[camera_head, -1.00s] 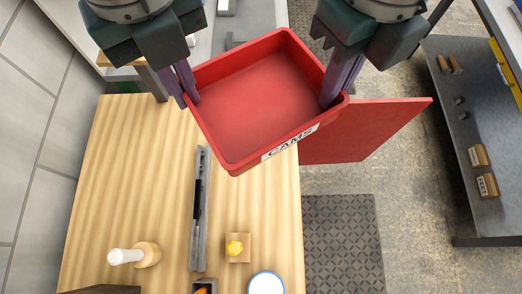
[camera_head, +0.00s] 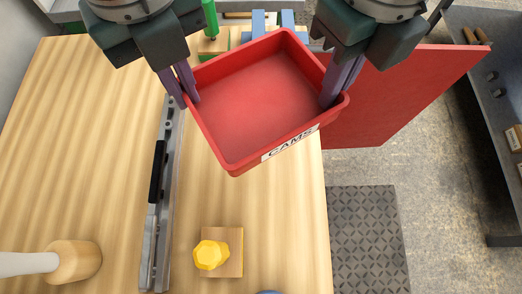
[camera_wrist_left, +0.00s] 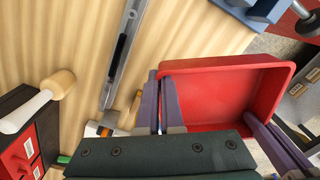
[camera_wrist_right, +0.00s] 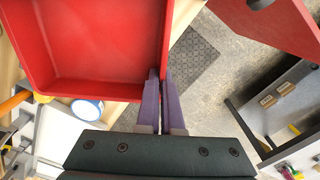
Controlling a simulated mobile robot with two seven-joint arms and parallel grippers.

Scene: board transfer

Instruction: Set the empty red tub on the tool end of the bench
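The red tub (camera_head: 260,95), labelled CAMS, is empty and held up above the wooden bench (camera_head: 90,110), near its right edge. It is slightly tilted in the picture. My left gripper (camera_head: 183,98) is shut on the tub's left wall, one finger inside and one outside. My right gripper (camera_head: 334,98) is shut on the tub's right wall. The tub also shows in the left wrist view (camera_wrist_left: 225,90) and the right wrist view (camera_wrist_right: 95,45). The bench below the tub is partly hidden.
A long metal bar (camera_head: 160,200), a mallet (camera_head: 75,262) and a yellow knob on a wooden block (camera_head: 225,250) lie on the bench. A green-handled tool (camera_head: 210,18) and a blue item (camera_head: 259,22) are at the far end. A red panel (camera_head: 410,95) stands right.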

